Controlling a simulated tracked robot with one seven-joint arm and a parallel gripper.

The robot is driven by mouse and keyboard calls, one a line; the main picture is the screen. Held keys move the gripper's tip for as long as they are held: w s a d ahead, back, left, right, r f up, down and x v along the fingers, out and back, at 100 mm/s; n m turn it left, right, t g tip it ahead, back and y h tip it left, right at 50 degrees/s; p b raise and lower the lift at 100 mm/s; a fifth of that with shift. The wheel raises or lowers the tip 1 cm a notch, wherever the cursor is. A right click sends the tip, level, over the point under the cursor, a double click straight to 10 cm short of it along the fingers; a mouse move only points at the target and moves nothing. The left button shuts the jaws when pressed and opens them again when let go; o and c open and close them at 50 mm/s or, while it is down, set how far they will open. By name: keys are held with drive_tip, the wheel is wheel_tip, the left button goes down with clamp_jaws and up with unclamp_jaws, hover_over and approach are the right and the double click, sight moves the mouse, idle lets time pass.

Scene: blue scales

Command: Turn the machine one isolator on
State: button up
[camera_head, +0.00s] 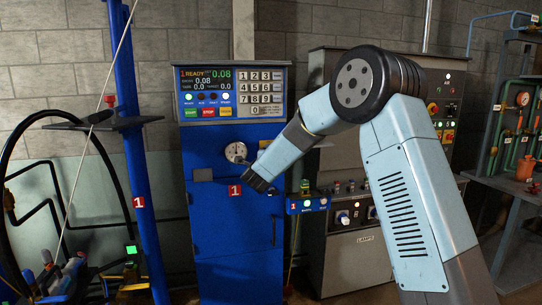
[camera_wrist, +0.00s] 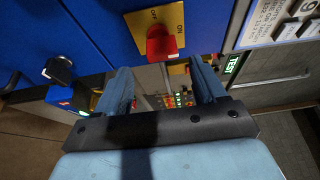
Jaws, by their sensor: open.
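The isolator shows in the wrist view as a red knob (camera_wrist: 161,42) on a yellow plate (camera_wrist: 133,22) marked ON and OFF, fixed to a blue panel. The knob's exact setting is hard to tell. My gripper (camera_wrist: 163,70) is open and empty; its two blue fingers stand apart, with the knob just beyond and between their tips. No contact shows. In the head view my gripper (camera_head: 258,182) is in front of the blue machine (camera_head: 225,235) labelled 1, and my arm hides most of the isolator area.
A display and keypad panel (camera_head: 230,92) tops the blue machine, with a round gauge (camera_head: 235,152) below it. A small blue button box (camera_head: 307,204) stands at its right. A grey LAMPS cabinet (camera_head: 352,262) is behind my arm. A blue post (camera_head: 130,150) stands at left.

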drive_tip(key=s, duration=0.7)
drive_tip(key=shift+a, duration=0.35)
